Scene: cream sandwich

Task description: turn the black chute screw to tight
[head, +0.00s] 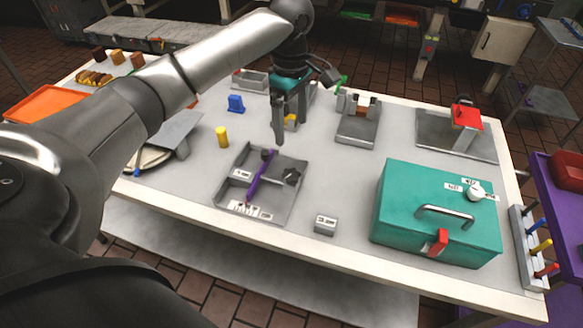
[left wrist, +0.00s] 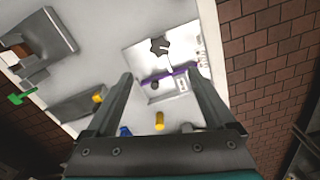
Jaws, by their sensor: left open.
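A black star-shaped knob (head: 292,176), which looks like the chute screw, is in the right part of a shallow grey compartmented tray (head: 283,202). It also shows in the left wrist view (left wrist: 160,46), beyond the fingertips. I cannot tell whether it is tight or loose. My left gripper (head: 288,130) points down above the table, behind the tray, apart from the knob. Its two fingers stand wide apart in the left wrist view (left wrist: 160,77), with nothing held between them. My right gripper is not in view.
A purple-handled tool (head: 262,175) lies across the tray. A yellow cylinder (head: 222,137) and blue block (head: 236,103) stand left. A small labelled block (head: 326,224) and teal box (head: 435,210) stand right. Grey fixtures (head: 358,125) are behind.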

